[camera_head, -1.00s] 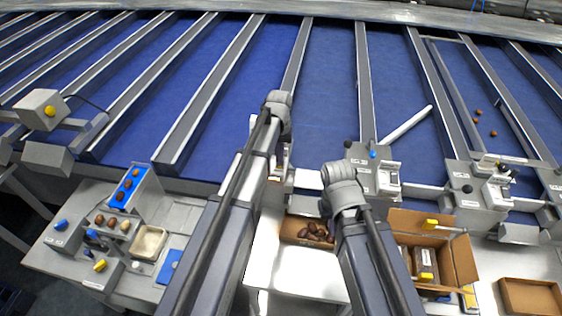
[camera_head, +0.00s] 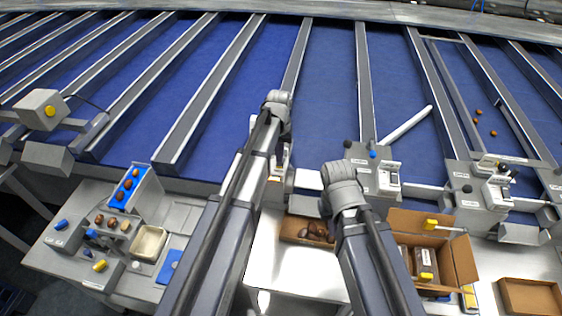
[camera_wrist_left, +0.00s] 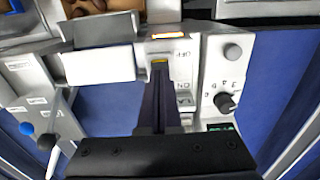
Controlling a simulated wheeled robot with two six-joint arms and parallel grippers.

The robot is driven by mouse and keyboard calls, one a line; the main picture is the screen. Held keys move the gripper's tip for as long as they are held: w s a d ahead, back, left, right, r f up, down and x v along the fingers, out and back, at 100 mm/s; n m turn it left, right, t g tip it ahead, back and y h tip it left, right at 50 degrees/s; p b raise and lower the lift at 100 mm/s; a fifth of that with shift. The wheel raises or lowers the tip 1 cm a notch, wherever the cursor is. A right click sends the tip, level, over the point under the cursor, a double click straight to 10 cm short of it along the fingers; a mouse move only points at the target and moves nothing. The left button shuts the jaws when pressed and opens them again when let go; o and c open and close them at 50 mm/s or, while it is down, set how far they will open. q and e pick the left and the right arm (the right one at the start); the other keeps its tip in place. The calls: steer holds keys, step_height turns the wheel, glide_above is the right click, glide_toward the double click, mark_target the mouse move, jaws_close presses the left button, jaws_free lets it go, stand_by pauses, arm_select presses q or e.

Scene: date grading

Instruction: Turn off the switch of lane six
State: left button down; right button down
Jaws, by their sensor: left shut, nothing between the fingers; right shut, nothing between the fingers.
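In the left wrist view, my left gripper (camera_wrist_left: 160,66) is shut and empty. The fingers hide part of the panel, so I cannot tell the switch's position, the lane number or whether the tip touches. Beside it is a grey plate with a black numbered knob (camera_wrist_left: 225,102), a plain grey knob (camera_wrist_left: 232,52) and a green display (camera_wrist_left: 221,128). In the head view my arm hides most of this station. My right gripper is hidden; only its arm shows.
Similar lane stations stand to the right, one with a white switch housing (camera_head: 389,180). A brown box of dates (camera_head: 292,228) sits below, and an open carton (camera_head: 462,262) is right of my right arm. A grading table (camera_head: 60,262) stands left. Metal dividers separate the blue lanes.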

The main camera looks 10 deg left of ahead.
mark_target(280, 165)
arm_select(q)
steer(key=shift+f+b, duration=1)
stand_by(0.4)
steer(key=shift+r, duration=0.1)
step_height(280, 165, up, 7)
steer(key=p, duration=0.7)
stand_by(0.3)
steer(key=s+d+f+m+b, duration=0.2)
steer(key=s+d+f+b, duration=0.2)
steer(key=s+f+b, duration=0.5)
steer(key=s+d+f+m+y+b, duration=0.1)
steer(key=s+d+f+b, duration=0.2)
steer(key=s+f+b, duration=0.6)
steer(key=s, duration=0.6)
steer(key=shift+s+d+f+m, duration=0.3)
steer(key=shift+d+m, duration=0.05)
steer(key=shift+m, duration=0.05)
